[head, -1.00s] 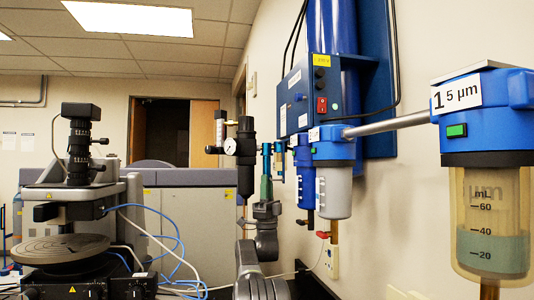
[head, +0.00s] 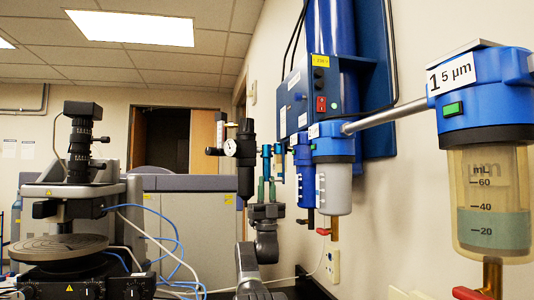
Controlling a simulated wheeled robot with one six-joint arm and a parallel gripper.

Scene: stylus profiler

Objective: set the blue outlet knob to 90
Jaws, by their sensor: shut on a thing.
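My gripper (head: 267,181) is upright in the middle of the head view, with two green fingers pointing up. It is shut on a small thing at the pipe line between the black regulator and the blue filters. Small blue upright parts (head: 266,158) show at the fingertips, and the blue outlet knob seems to be among them. The fingers and distance hide its outline, and no scale or pointer on it can be read. The black regulator (head: 246,165) with a round white gauge (head: 230,147) stands just left of the gripper.
Blue-headed filters (head: 333,145) hang close on the right, with red-handled drain valves (head: 323,231) below. A large filter (head: 490,200) is at the near right. The microscope-like profiler (head: 72,190) stands at left, with blue and white cables between.

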